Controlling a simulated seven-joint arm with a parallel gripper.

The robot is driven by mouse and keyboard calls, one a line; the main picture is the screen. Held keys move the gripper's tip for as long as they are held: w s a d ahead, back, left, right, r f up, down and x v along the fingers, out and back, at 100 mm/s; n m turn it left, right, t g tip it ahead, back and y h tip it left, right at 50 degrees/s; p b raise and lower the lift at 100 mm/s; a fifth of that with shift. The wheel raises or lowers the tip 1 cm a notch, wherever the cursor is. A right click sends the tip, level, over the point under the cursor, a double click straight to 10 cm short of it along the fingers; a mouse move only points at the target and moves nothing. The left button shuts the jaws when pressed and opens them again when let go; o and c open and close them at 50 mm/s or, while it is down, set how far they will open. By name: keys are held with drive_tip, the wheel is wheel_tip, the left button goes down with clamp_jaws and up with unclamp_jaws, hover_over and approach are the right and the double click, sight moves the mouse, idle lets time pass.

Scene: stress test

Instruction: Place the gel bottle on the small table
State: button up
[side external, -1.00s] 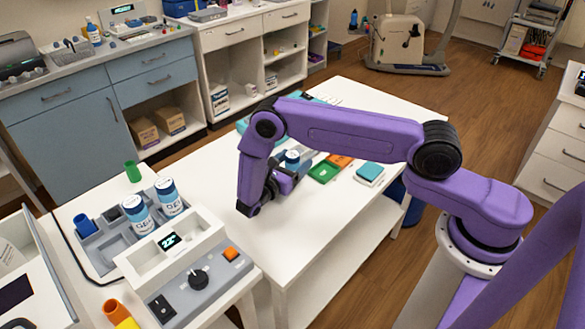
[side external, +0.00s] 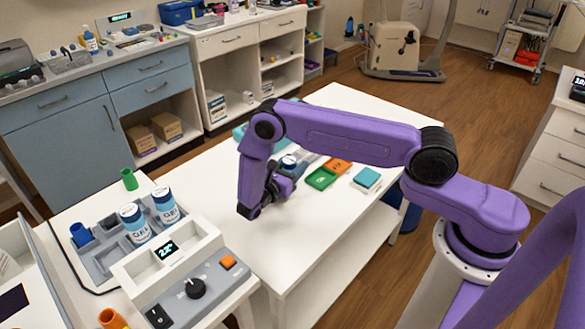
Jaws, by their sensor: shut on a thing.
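A gel bottle (side external: 288,161) with a pale blue and white top shows just behind my gripper, over the white small table (side external: 345,235). My gripper (side external: 277,188) points down at the table's left part and is shut on this bottle. My dark wrist and fingers hide the bottle's lower part, so I cannot tell whether its base touches the tabletop. Two other gel bottles, a left one (side external: 134,223) and a right one (side external: 166,204), stand upright in the grey tray (side external: 99,258) at the left.
A green tray (side external: 320,179), an orange item (side external: 338,165) and a teal-topped box (side external: 367,178) lie on the table right of my gripper. A white device (side external: 168,252) with a display stands at the front left. The table's front part is clear.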

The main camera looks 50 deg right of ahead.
drive_tip(key=shift+r, duration=0.45)
drive_tip(key=s+r, duration=1.1)
drive_tip(key=s, duration=0.3)
drive_tip(key=shift+w+a+n+t+y, duration=1.6)
drive_tip(key=shift+w+n+t+y, duration=1.8)
drive_tip(key=shift+n+t+y, duration=2.2)
wheel_tip(320, 180, up, 11)
drive_tip(key=w+n+t+y, duration=0.1)
drive_tip(key=w+t, duration=0.1)
drive_tip(key=t, duration=0.1)
wheel_tip(320, 180, down, 10)
drive_tip(key=s+d+m+g+h, duration=0.1)
drive_tip(key=d+m+g+h, duration=0.15)
drive_tip(key=h, duration=0.25)
drive_tip(key=shift+m, duration=0.35)
drive_tip(key=shift+w+f, duration=6.6)
drive_tip(key=shift+w, duration=0.1)
